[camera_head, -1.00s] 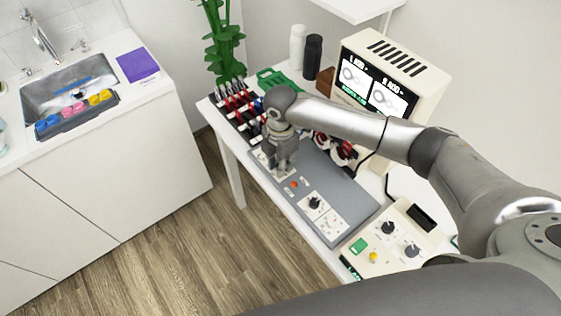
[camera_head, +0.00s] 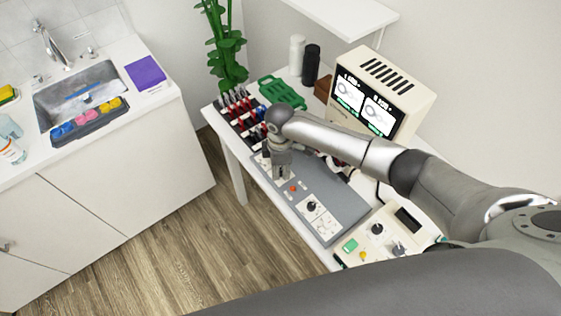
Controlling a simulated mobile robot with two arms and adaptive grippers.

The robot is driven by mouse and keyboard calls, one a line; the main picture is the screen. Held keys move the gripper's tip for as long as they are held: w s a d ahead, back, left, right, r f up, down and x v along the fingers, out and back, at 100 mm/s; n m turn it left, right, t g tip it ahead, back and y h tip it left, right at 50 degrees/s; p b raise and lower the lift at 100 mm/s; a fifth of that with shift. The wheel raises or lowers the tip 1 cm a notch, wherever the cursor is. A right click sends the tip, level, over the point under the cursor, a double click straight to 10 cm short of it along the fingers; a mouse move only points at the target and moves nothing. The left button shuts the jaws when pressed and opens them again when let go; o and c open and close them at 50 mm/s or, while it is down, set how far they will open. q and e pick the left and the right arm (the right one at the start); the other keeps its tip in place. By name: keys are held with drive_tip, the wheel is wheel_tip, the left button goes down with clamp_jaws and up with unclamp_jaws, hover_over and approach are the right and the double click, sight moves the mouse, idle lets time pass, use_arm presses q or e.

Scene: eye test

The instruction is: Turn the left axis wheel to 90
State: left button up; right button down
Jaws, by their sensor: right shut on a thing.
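A long grey control panel (camera_head: 342,194) lies on the white table, with a black knob (camera_head: 311,206) on a white plate at its near right end. My right gripper (camera_head: 281,174) points down at the panel's far left end and is shut. It closes on the left axis wheel there, which the fingers hide almost wholly, so its setting cannot be read. A cream monitor (camera_head: 400,83) behind shows two round dial pictures with text too small to read. My left gripper is not in view.
A cream box with knobs (camera_head: 378,251) stands at the table's near end. A rack with red and black handles (camera_head: 238,118), a green tray (camera_head: 280,92) and two bottles (camera_head: 311,60) stand behind the gripper. A sink counter (camera_head: 150,105) is at left, across open floor.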

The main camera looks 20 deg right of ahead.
drive_tip(key=shift+r+m+p, duration=0.1)
drive_tip(key=shift+m+p, duration=1.45)
drive_tip(key=shift+m, duration=0.65)
drive_tip(key=shift+w, duration=0.1)
drive_tip(key=c, duration=1.3)
unclamp_jaws()
drive_tip(key=shift+o, duration=0.2)
drive_tip(key=shift+r, duration=0.1)
wheel_tip(320, 180, up, 12)
drive_tip(key=shift+f, duration=0.2)
